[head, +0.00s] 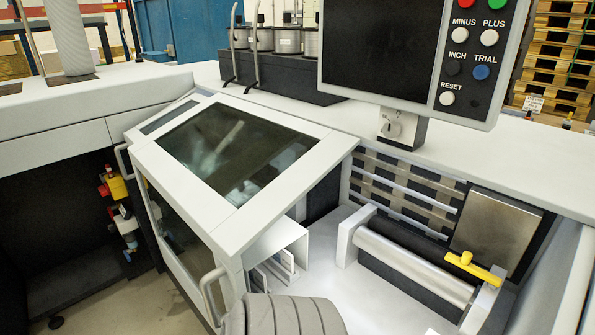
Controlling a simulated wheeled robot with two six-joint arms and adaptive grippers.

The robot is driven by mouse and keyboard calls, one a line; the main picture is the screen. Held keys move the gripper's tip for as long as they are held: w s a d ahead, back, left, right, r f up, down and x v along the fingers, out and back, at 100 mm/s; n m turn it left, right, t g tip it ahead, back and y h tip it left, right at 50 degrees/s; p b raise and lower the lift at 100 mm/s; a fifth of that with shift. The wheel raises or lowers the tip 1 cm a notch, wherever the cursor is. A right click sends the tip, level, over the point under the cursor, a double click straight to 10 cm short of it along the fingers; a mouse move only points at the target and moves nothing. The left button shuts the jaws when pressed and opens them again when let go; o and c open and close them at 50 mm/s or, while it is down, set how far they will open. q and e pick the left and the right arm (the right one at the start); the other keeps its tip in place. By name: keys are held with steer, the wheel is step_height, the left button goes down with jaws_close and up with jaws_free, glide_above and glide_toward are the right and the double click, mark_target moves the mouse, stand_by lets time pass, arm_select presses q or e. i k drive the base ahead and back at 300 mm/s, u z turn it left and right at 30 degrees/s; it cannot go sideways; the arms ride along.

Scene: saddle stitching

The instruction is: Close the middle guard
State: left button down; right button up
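The guard in the middle of the head view is a white-framed cover with a large dark window (235,150) on its sloping top and another window in its front face. It has a pale handle at its left front edge (122,160) and another at its lower right front corner (212,295). Its right side is open to view, with white brackets (278,255) showing beneath the frame. I cannot tell from this view whether it is fully closed. Neither of my grippers is in view.
A control panel (410,60) with buttons hangs at the upper right. Right of the guard is an uncovered bay with a metal roller (415,268) and a yellow handle (475,268). A dark recess with a yellow and red fitting (116,186) lies left. A grey ribbed shape partly blocks the bottom centre.

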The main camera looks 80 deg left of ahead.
mark_target(224, 154)
steer(key=u, duration=0.05)
steer(key=k, duration=0.55)
steer(key=u, duration=4.8)
steer(key=i, duration=2)
steer(key=z, duration=2.4)
